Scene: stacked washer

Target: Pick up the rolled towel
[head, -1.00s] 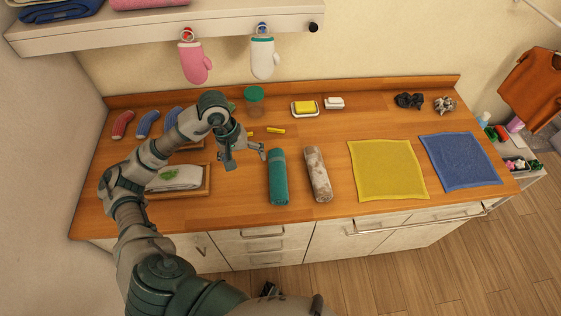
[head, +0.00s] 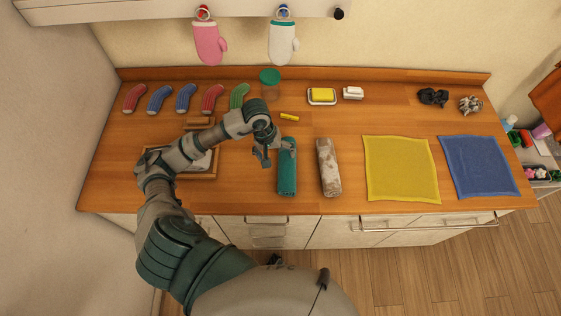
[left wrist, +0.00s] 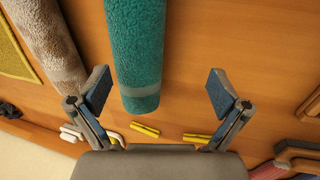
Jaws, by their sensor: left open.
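A teal rolled towel (head: 287,178) lies on the wooden counter, its long side running front to back. A beige-and-brown patterned rolled towel (head: 328,168) lies just right of it. My left gripper (head: 274,153) is open and empty, over the far end of the teal roll. In the left wrist view the open fingers (left wrist: 160,92) stand apart on either side of the teal roll's end (left wrist: 138,60). The patterned roll (left wrist: 45,40) is outside the left-hand finger there. Whether the fingers touch the teal towel I cannot tell. My right gripper is not in view.
A wooden tray (head: 210,176) sits partly behind my left arm. Several socks (head: 186,98) line the back left. A jar (head: 270,85), yellow soap (head: 322,95) and a small yellow stick (head: 290,117) lie beyond. Yellow (head: 402,168) and blue (head: 478,166) cloths lie flat at right.

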